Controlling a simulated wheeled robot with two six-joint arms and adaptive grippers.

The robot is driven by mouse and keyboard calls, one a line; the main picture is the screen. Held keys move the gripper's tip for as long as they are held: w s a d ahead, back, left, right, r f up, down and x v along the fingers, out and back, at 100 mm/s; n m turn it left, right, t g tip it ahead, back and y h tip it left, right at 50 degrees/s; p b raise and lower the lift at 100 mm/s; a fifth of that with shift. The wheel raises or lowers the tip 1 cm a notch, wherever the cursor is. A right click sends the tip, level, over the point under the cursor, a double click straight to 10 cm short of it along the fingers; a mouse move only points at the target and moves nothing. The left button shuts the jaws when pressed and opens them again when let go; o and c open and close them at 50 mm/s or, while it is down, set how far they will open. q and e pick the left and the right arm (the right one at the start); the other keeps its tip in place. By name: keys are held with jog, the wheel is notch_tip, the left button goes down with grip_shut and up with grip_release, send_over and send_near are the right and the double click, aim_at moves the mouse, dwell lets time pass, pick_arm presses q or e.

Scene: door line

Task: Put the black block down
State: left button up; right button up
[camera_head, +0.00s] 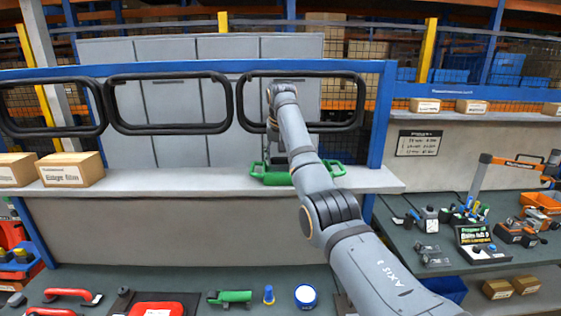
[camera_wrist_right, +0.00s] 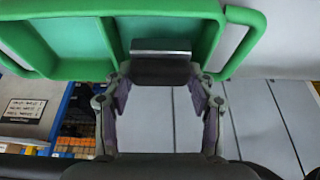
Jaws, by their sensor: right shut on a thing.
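The black block (camera_wrist_right: 160,68) shows in the wrist view between the fingertips of my right gripper (camera_wrist_right: 160,80), which is shut on it. The block has a lighter grey strip along one edge. A green tray (camera_wrist_right: 60,40) with handles and a divider lies right behind the block in that view; I cannot tell whether the block touches it. In the head view the green tray (camera_head: 329,171) sits on the grey shelf (camera_head: 215,181). My right arm reaches over it and hides its middle, the block and most of the gripper. My left gripper is not in view.
Black oval frames (camera_head: 168,130) hang above the shelf, with one around my arm's far end. Cardboard boxes (camera_head: 70,168) stand at the shelf's left. The shelf between boxes and tray is clear. Red and green parts lie on the lower bench (camera_head: 190,280).

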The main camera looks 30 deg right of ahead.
jog(key=shift+s+d+f+p, duration=0.1)
jog(key=shift+f+p, duration=0.45)
jog(key=shift+f, duration=0.4)
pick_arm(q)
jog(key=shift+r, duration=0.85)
pick_arm(e)
jog(key=shift+f, duration=0.35)
jog(key=o, duration=1.3)
pick_arm(q)
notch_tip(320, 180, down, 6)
jog(key=b, duration=0.6)
pick_arm(e)
jog(key=v, duration=1.2)
